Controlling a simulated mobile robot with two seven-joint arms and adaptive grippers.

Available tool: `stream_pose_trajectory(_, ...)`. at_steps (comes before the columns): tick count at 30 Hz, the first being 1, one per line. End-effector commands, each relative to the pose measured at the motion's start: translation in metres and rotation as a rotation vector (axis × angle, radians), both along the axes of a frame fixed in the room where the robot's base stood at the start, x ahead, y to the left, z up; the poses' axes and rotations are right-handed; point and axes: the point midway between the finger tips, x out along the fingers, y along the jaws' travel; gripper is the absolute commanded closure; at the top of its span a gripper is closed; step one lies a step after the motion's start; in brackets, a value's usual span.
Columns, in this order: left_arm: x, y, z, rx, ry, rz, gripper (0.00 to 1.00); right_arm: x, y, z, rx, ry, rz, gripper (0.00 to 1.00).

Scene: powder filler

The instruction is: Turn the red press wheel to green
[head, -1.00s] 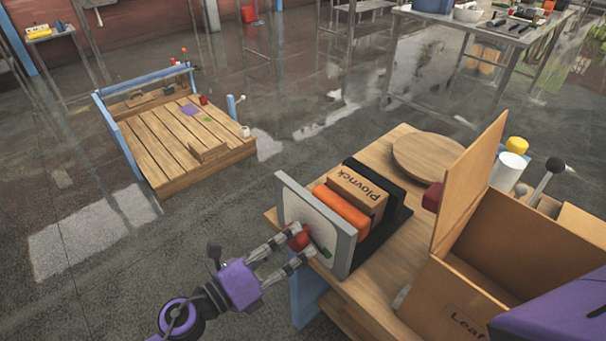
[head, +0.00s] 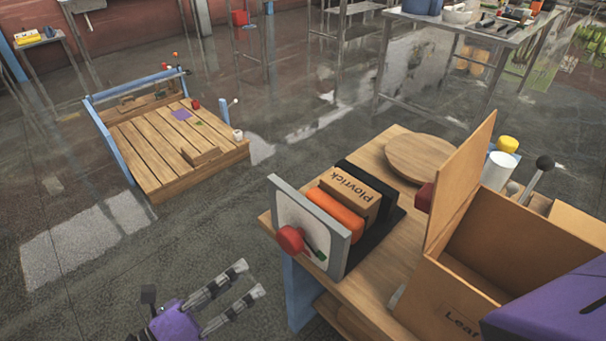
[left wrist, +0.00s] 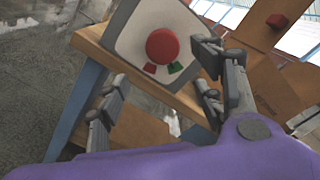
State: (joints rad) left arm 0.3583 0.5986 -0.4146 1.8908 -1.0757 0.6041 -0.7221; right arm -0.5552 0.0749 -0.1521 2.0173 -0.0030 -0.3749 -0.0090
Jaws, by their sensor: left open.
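The red press wheel (head: 290,239) is a round red knob on the white face of a grey-framed panel (head: 341,247) at the table's left end. A green mark (head: 319,254) shows low on the panel's face, right of the wheel. In the left wrist view the wheel (left wrist: 162,46) has a red mark (left wrist: 150,68) and a green mark (left wrist: 175,67) below it. My left gripper (head: 251,277) is open and empty, left of and below the wheel, apart from it. Its fingers also show in the left wrist view (left wrist: 160,80). My right gripper is not seen.
Behind the panel, an orange block (head: 336,211) and a Plovrick box (head: 352,190) stand on the wooden table (head: 395,230). An open cardboard box (head: 500,240) is to the right. The floor left of the table is clear up to a low wooden platform (head: 160,150).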

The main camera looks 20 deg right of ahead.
Motion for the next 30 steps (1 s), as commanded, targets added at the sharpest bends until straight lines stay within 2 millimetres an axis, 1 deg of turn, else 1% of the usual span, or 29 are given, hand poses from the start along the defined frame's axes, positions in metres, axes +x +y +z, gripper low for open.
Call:
stream_pose_trajectory(1,-0.001,0.003,0.000,0.000,-0.001,0.000,0.39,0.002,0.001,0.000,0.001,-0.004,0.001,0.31)
stream_pose_trajectory(5,-0.002,0.006,0.000,0.000,-0.002,-0.001,0.39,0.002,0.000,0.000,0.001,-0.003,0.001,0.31)
stream_pose_trajectory(11,-0.002,0.006,0.000,0.000,-0.001,-0.001,0.38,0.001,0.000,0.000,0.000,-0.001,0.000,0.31)
stream_pose_trajectory(13,-0.001,0.003,0.002,-0.001,-0.004,0.001,0.38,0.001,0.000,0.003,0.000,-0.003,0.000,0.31)
stream_pose_trajectory(14,0.001,0.000,0.003,-0.002,-0.009,0.003,0.38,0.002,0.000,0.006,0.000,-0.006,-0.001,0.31)
stream_pose_trajectory(17,0.011,-0.019,0.009,0.000,-0.034,0.006,0.38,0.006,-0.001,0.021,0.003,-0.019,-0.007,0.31)
stream_pose_trajectory(18,0.014,-0.027,0.010,0.004,-0.043,0.005,0.38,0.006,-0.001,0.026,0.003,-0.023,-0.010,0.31)
stream_pose_trajectory(21,0.018,-0.043,0.009,0.011,-0.059,0.002,0.38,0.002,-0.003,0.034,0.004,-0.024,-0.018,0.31)
stream_pose_trajectory(26,0.023,-0.061,0.005,0.015,-0.060,0.000,0.38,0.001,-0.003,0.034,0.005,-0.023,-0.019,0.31)
stream_pose_trajectory(30,0.030,-0.083,0.005,0.015,-0.060,-0.002,0.38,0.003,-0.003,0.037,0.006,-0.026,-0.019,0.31)
